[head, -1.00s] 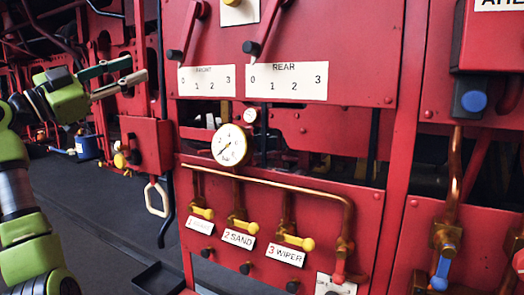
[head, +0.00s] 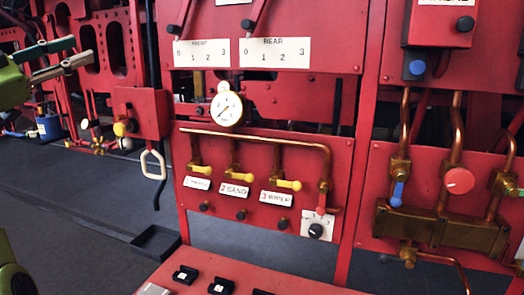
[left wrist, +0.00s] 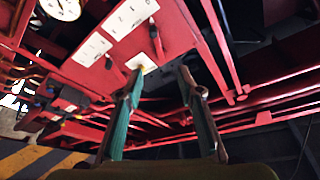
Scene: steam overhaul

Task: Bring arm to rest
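My left gripper (head: 81,50) is at the upper left of the head view. Its two fingers are spread apart with nothing between them. In the left wrist view the same gripper (left wrist: 158,72) shows its teal fingers apart and empty, with red panels and beams beyond. It is apart from the red box (head: 141,115) with the pale loop handle, which is lower and to the right in the head view.
A red panel (head: 262,208) carries yellow-handled valves and a gauge (head: 226,109). Copper pipes and a brass block (head: 440,228) are at right. A black tray (head: 156,242) lies at lower left. Dark floor (head: 60,215) is clear at left.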

